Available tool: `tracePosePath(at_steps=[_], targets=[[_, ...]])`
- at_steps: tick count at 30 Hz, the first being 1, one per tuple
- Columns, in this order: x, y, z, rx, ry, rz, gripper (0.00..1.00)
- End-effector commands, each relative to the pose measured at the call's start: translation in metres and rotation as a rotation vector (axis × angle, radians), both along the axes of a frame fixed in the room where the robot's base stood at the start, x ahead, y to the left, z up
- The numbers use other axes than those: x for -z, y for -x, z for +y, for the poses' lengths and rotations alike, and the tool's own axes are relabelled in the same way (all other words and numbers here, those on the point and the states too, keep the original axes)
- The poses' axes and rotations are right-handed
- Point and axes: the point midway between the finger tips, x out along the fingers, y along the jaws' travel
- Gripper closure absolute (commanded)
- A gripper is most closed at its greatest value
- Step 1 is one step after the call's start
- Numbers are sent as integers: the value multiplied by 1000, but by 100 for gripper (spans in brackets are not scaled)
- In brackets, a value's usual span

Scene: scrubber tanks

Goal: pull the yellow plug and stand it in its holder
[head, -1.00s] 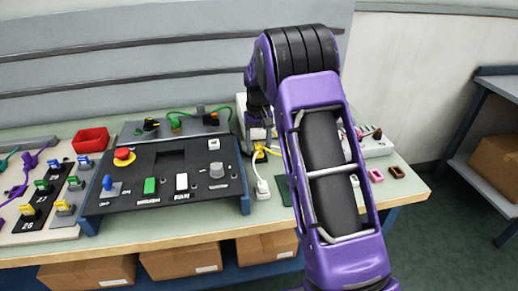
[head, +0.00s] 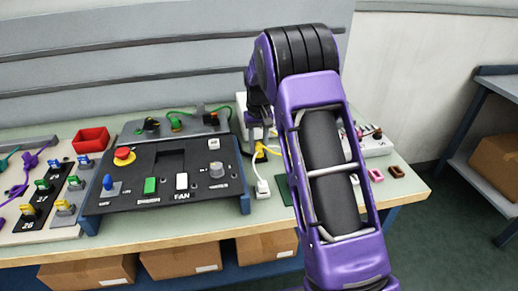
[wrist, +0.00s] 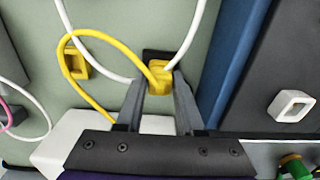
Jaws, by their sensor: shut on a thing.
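The yellow plug (wrist: 160,75) sits between my gripper's two fingertips (wrist: 159,82) in the wrist view, and the fingers are shut on it. A yellow cord (wrist: 92,95) loops from it to the left. A dark block lies right behind the plug; I cannot tell whether the plug is seated in it. A hollow yellow square holder (wrist: 76,58) stands to the left, apart from the plug, with the cord passing over it. In the head view my gripper (head: 257,143) is at the yellow plug's place behind my arm, and the plug is mostly hidden.
White cords cross near the plug. A white box (wrist: 75,140) lies beside my gripper. The black control panel (head: 130,205) with switches and buttons stands at the left. A red tray (head: 91,140) and pink and brown holders are farther off. Green tabletop is bare around the holder.

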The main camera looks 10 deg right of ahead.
Motion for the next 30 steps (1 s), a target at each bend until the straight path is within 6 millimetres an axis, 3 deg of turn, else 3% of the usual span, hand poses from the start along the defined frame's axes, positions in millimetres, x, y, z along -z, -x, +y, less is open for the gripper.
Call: tracePosePath(at_steps=[25, 26, 30], targets=[[0, 0, 0, 0, 0, -1, 100], [0, 0, 0, 0, 0, -1, 60], [0, 0, 0, 0, 0, -1, 34]])
